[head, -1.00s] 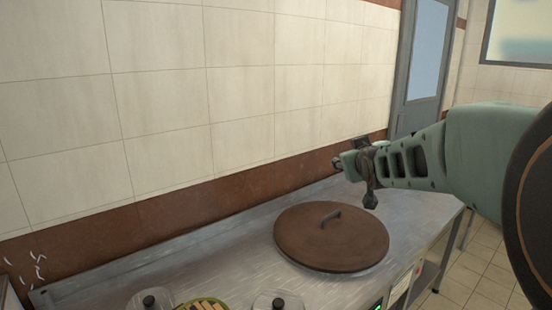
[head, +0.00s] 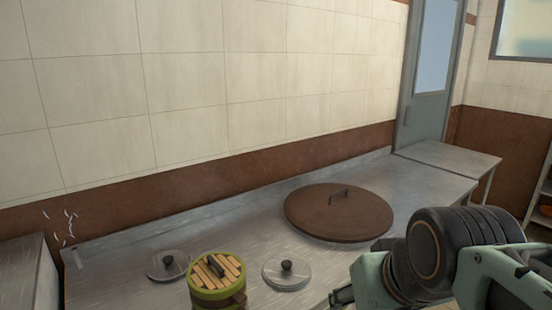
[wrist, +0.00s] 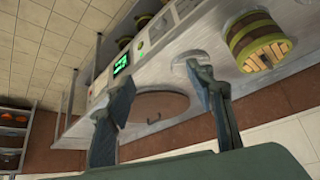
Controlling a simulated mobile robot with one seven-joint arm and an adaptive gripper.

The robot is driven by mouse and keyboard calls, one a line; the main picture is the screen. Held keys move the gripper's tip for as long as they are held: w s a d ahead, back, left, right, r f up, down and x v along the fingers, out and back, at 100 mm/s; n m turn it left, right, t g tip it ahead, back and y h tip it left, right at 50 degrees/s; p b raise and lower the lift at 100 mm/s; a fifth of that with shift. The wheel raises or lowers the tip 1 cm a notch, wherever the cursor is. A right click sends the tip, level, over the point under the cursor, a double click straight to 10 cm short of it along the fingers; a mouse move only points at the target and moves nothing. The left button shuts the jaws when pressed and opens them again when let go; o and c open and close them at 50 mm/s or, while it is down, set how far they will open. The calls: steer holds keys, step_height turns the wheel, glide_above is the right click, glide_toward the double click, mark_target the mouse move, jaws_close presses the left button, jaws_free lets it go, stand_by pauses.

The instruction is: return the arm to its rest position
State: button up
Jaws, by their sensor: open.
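My gripper (wrist: 157,76) is open and empty in the wrist view, its two dark green fingers spread apart. In the head view only part of my gripper (head: 342,296) shows at the bottom edge, with my folded arm at the lower right. It is in front of the metal counter (head: 125,282), apart from the large brown round lid (head: 320,217) lying there. The brown lid also shows beyond the fingers in the wrist view (wrist: 162,104).
A green-banded wooden container (head: 217,290) stands between two small round lids with black knobs, left (head: 160,268) and right (head: 287,276). A side table (head: 450,157) stands behind by the door. A shelf (head: 543,225) is at the right edge. The wrist view shows a lit green display (wrist: 121,63).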

steer(key=s+g+p, duration=0.1)
steer(key=s+p, duration=0.1)
steer(key=s, duration=0.4)
step_height(320, 180, up, 19)
steer(key=w+p, duration=0.1)
steer(key=p, duration=1.8)
steer(key=shift+w+a+m, duration=0.15)
steer(key=shift+a+m, duration=0.05)
steer(key=shift+m, duration=0.1)
steer(key=shift+d+f, duration=0.1)
